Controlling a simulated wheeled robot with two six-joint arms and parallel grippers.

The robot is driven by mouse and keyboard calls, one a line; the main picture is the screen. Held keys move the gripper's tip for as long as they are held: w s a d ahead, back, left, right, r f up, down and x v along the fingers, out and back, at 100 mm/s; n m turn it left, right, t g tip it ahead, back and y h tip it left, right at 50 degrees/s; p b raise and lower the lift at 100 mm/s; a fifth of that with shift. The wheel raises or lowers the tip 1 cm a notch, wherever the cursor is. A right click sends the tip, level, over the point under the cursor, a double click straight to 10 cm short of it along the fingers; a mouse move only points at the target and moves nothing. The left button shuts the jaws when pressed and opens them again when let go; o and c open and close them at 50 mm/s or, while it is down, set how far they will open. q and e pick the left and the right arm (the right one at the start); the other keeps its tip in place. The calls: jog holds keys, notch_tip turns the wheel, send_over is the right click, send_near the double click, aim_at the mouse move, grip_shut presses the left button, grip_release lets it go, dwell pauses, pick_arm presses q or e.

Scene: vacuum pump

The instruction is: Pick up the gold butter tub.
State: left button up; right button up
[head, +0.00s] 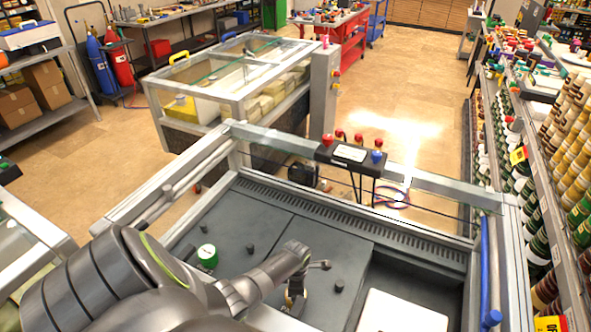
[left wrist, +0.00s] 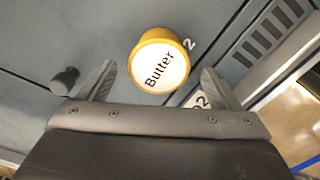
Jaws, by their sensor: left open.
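The gold butter tub (left wrist: 147,82) shows in the left wrist view. It has a gold side and a white lid printed "Butter", and stands on the dark grey surface. My left gripper (left wrist: 158,68) is open, one finger on each side of the tub in the picture, with visible space beside both. I cannot tell how far above the tub the fingers are. In the head view my left arm reaches in from the lower left over the grey bench, and the tub is mostly hidden near its end. My right gripper is in neither view.
A green tub with a white lid (head: 207,257) stands left of my left gripper. Small dark knobs (head: 340,285) stick up from the bench. A white box (head: 402,313) sits at the lower right. A metal frame (head: 425,183) with a button panel (head: 350,154) borders the far side.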

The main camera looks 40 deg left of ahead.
pick_arm(q)
jog(key=shift+w+f, duration=0.1)
jog(key=shift+f, duration=1.6)
jog(key=shift+c, duration=0.4)
jog(key=c, duration=1.1)
jog(key=shift+w+r, duration=0.1)
jog(key=shift+w+a+r, duration=0.1)
jog(key=shift+w+r, duration=0.05)
jog(key=shift+r, duration=0.15)
notch_tip(320, 180, up, 6)
jog(key=shift+r, duration=0.1)
jog(key=shift+w+a+b, duration=1)
jog(key=shift+w+b, duration=1.6)
jog(key=shift+w, duration=0.5)
jog(key=shift+w+a+b, duration=0.95)
jog(key=shift+w+b, duration=1.6)
jog(key=shift+w, duration=0.6)
jog(key=shift+w+a+b, duration=1)
jog(key=shift+w+b, duration=1.6)
jog(key=shift+w, duration=0.5)
